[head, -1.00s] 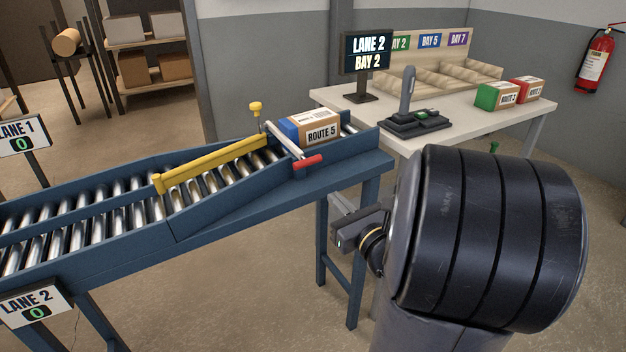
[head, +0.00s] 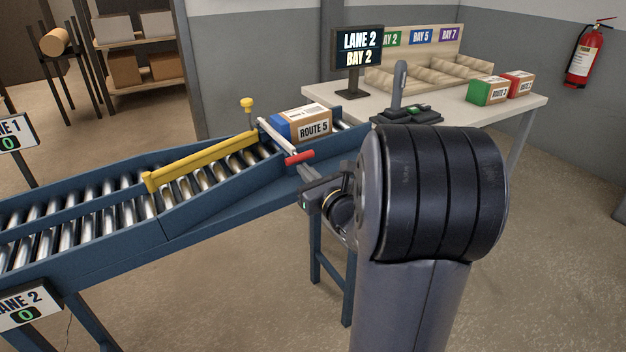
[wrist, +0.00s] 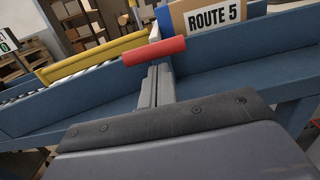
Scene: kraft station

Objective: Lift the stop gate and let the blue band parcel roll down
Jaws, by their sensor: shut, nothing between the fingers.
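The stop gate is a pale bar (head: 277,138) across the rollers with a red handle (head: 299,157). It is down, in front of the blue band parcel (head: 304,124), a cardboard box marked ROUTE 5 with a blue end, resting on the conveyor. My gripper (head: 307,175) is shut and empty, just below and near the red handle. In the wrist view my closed fingers (wrist: 158,72) point at the red handle (wrist: 154,51), with the parcel (wrist: 205,17) behind it. Whether the fingertips touch the handle cannot be told.
A yellow diverter bar (head: 203,160) lies slantwise over the roller conveyor (head: 100,250), downhill of the gate. A table (head: 450,110) with green and red parcels stands behind.

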